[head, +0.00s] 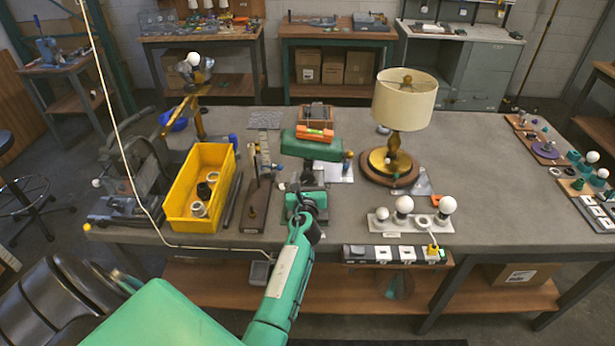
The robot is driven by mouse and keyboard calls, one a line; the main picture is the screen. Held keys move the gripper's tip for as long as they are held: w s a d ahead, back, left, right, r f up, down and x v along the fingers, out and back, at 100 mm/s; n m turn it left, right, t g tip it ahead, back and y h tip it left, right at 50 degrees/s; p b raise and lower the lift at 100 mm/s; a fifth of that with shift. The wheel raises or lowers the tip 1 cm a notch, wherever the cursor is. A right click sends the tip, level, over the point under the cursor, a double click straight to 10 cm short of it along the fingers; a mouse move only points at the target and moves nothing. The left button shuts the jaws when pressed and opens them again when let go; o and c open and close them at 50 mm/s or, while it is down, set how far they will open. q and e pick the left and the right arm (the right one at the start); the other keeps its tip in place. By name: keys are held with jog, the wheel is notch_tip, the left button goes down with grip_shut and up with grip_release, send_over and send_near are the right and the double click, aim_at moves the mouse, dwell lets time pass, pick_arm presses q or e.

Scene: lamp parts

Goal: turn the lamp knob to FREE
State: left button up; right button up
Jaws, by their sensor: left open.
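A table lamp with a cream shade (405,98) and a brass stem on a round brass and wood base (391,167) stands upright on the grey workbench, right of centre. I cannot make out its knob or any FREE mark at this size. My left gripper (304,199) is at the end of the green arm, over the front middle of the bench. It is open, and its fingers are small and dark against the clutter. It is left of the lamp base and apart from it. My right gripper is not in view.
A yellow bin (199,195) stands at left. A green box with an orange level (315,134) lies behind my gripper. A board of white bulbs (409,221) and a power strip (397,254) lie at the front edge.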

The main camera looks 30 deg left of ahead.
pick_arm(q)
jog(key=shift+w+a, duration=0.35)
jog(key=shift+w, duration=0.1)
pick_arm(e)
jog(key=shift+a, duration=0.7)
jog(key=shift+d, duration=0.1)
pick_arm(q)
jog(key=c, duration=1)
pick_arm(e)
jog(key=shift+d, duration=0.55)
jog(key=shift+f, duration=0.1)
